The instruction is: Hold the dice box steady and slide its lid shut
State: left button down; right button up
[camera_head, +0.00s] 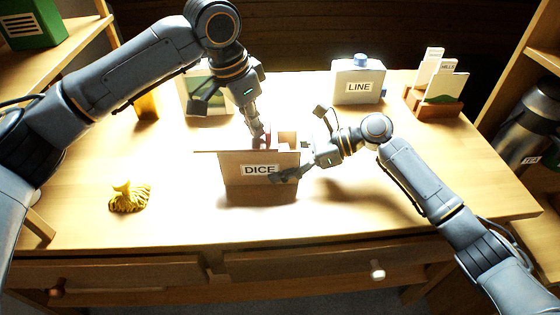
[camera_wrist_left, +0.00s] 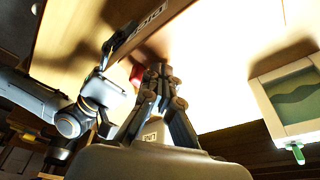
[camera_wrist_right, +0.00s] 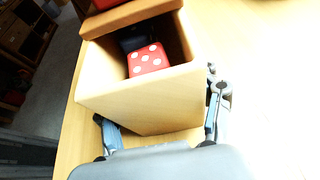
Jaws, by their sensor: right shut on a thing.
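The wooden dice box (camera_head: 232,176), labelled DICE, stands on the table. Its lid (camera_head: 205,151) sticks out past the box's left side, leaving the right end of the top open. A red die (camera_wrist_right: 148,60) shows inside through that opening. A red piece (camera_wrist_right: 104,3) sits on the lid at the top edge of the right wrist view. My right gripper (camera_head: 297,162) is shut on the box's right end, a finger on either side. My left gripper (camera_head: 259,136) points down above the box, fingers together, beside the red piece (camera_wrist_left: 137,73); whether they touch it is unclear.
A flask labelled LINE (camera_head: 358,82) and a card holder (camera_head: 434,104) stand at the back right. A framed picture (camera_head: 207,96) stands behind the box. A yellow tassel-like object (camera_head: 129,198) lies at the left. The table's front is clear.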

aim_at(275, 136)
pick_arm(q)
jog(key=shift+d, duration=0.1)
jog(key=shift+s+d, duration=0.1)
jog(key=shift+d, duration=2.1)
jog(key=shift+a, duration=0.1)
jog(key=shift+a+r, duration=0.1)
jog(key=shift+a, duration=0.45)
jog(key=d+v, duration=0.1)
jog(key=v, duration=0.5)
jog(key=shift+w+r, duration=0.35)
jog(key=shift+r, duration=0.2)
jog(key=shift+d, duration=0.1)
pick_arm(e)
jog(key=o, duration=1.6)
